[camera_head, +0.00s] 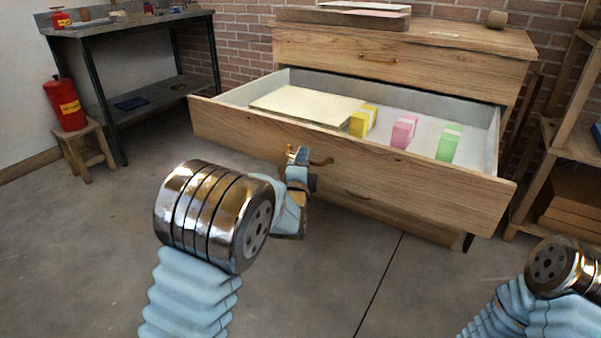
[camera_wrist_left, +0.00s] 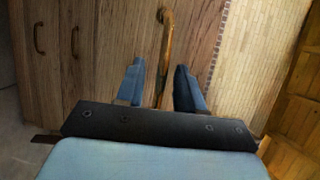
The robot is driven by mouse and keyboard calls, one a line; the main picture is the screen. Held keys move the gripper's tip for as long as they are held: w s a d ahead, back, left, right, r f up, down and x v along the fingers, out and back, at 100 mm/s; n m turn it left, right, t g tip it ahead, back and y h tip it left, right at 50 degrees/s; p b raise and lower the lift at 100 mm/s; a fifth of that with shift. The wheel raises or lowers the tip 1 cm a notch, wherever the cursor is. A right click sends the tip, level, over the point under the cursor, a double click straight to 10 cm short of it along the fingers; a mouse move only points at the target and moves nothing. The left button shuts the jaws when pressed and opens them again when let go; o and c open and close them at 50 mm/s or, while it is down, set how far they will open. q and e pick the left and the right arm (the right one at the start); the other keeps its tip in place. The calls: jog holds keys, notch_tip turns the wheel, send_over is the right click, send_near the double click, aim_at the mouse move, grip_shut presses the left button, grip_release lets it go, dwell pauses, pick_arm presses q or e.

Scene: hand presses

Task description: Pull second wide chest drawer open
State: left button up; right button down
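The wide wooden chest (camera_head: 430,45) stands at the back. Its second wide drawer (camera_head: 440,188) is pulled far out, and its inside shows from above. The drawer's brass handle (camera_head: 322,161) is on its front; it also shows in the left wrist view (camera_wrist_left: 166,40). My left gripper (camera_head: 299,157) is at this handle. In the left wrist view, my left gripper's fingers (camera_wrist_left: 160,88) stand apart on either side of the handle, with gaps visible between them and it. My right gripper is out of view; only part of my right arm shows at the lower right.
The drawer holds a pale flat board (camera_head: 305,104) and yellow, pink (camera_head: 404,131) and green bundles. The top drawer (camera_head: 400,68) is shut. A workbench (camera_head: 130,28), a stool (camera_head: 85,140) with a red canister (camera_head: 65,104), and right-side shelves (camera_head: 570,140) surround open floor.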

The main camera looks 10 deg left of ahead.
pick_arm(q)
jog(key=s+f, duration=0.1)
jog(key=s, duration=1.2)
jog(key=shift+d, duration=0.3)
jog(key=shift+s+f, duration=0.1)
jog(key=shift+f, duration=0.05)
jog(key=s+a+f+n+g+h+p, duration=0.1)
jog(key=s+f+n+g+p, duration=0.25)
jog(key=f, duration=0.75)
jog(key=s+a+f+n+g+p, duration=0.1)
jog(key=s+f+n+g, duration=0.35)
jog(key=f, duration=0.65)
jog(key=s+d+f+n+g+h+p, duration=0.1)
jog(key=s+d+f+n+g+h, duration=0.1)
jog(key=s+f+n+g, duration=0.3)
jog(key=s+d+f+n+g+h+p, duration=0.1)
jog(key=s+f+n+g, duration=0.4)
jog(key=s, duration=0.6)
jog(key=shift+s+d+f+n+h, duration=0.3)
jog(key=shift+d+n+h, duration=0.2)
jog(key=shift+d+h, duration=0.1)
jog(key=shift+o, duration=0.4)
jog(key=shift+w, duration=0.1)
